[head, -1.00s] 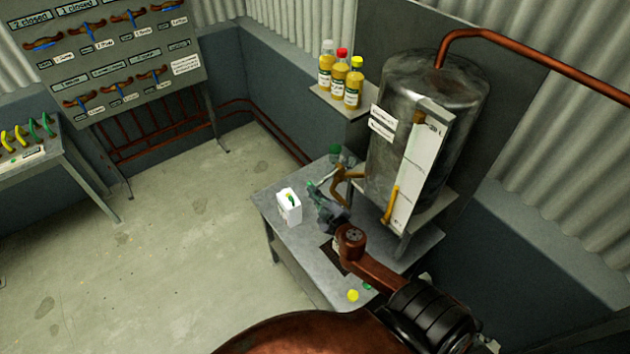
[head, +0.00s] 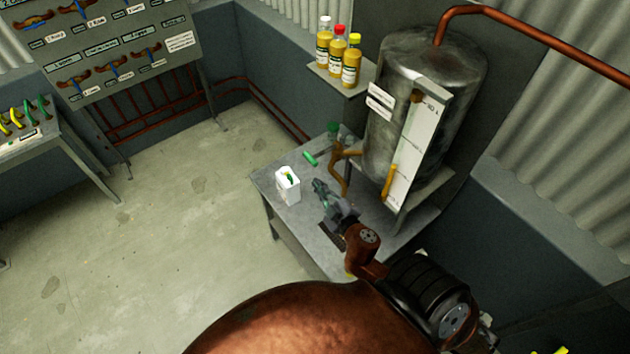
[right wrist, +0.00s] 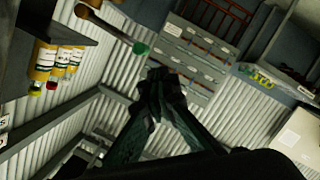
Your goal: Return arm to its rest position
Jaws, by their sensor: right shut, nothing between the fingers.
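My right arm (head: 365,245) reaches in from the bottom of the head view over the grey metal table (head: 265,185). The gripper appears apart from the tank's copper spout (head: 345,172). My left gripper is not in view.
A green cylinder (head: 310,158) lies on the tabletop. Oil bottles (head: 338,60) stand on a shelf behind. The floor (head: 160,250) at left is clear.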

